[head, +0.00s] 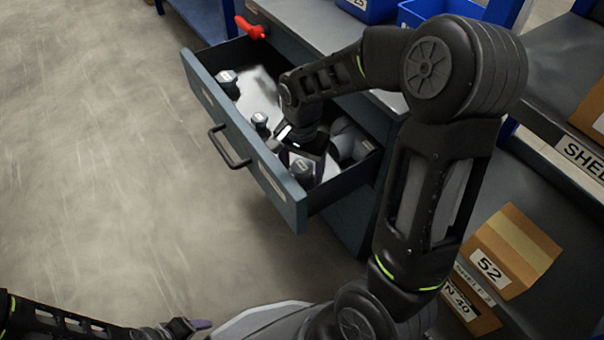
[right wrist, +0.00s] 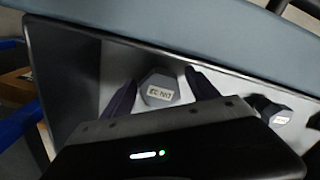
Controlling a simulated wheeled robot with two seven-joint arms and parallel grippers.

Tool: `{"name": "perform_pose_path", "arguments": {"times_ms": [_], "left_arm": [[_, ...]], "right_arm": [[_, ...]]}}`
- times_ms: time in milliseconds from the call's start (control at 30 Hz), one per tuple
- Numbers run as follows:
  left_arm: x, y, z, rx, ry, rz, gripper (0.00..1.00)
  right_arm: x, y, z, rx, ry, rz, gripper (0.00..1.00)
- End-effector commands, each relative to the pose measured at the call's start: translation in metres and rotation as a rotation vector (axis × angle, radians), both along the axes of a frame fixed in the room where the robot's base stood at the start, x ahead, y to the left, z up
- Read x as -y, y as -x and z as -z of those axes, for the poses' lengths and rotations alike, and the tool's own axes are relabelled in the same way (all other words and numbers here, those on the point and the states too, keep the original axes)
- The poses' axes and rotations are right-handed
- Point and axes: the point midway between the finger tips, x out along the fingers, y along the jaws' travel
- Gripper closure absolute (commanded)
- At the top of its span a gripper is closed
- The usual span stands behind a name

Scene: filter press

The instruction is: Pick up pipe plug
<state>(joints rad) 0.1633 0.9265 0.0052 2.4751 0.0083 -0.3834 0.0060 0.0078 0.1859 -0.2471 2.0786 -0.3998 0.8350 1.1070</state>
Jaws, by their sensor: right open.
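Several grey pipe plugs with hexagonal heads and small white labels stand in the open drawer (head: 205,88). One plug (head: 302,169) is near the drawer's front right corner, a second (head: 260,121) is left of it, and a third (head: 227,79) is farther back left. My right gripper (head: 309,158) reaches down into the drawer. In the right wrist view, my open right gripper (right wrist: 160,90) has its purple fingers on either side of a labelled plug (right wrist: 158,88); contact cannot be told. Another plug (right wrist: 272,110) is to the right. My left gripper (head: 188,325) is at the bottom left, its opening unclear.
Larger grey fittings (head: 349,140) lie at the drawer's right end. The drawer handle (head: 229,147) sticks out in front. A red object (head: 250,28) is at the bench edge, and blue bins (head: 437,8) stand behind. Boxes (head: 512,247) sit on shelves at right. The floor at left is clear.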

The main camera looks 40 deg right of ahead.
Motion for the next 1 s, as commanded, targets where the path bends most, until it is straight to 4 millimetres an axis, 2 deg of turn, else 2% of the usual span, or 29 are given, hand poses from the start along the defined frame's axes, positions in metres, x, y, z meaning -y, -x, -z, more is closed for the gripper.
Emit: {"name": "perform_pose_path", "arguments": {"times_ms": [633, 1000], "left_arm": [[0.0002, -0.0003, 0.0006, 0.001, 0.0, 0.0, 0.33], [0.0001, -0.0002, 0.0007, 0.0, 0.0, 0.0, 0.33]], "right_arm": [[-0.0001, 0.0, 0.0019, 0.0, 0.0, 0.0, 0.32], [-0.0001, 0.0, 0.0019, 0.0, 0.0, 0.0, 0.62]]}}
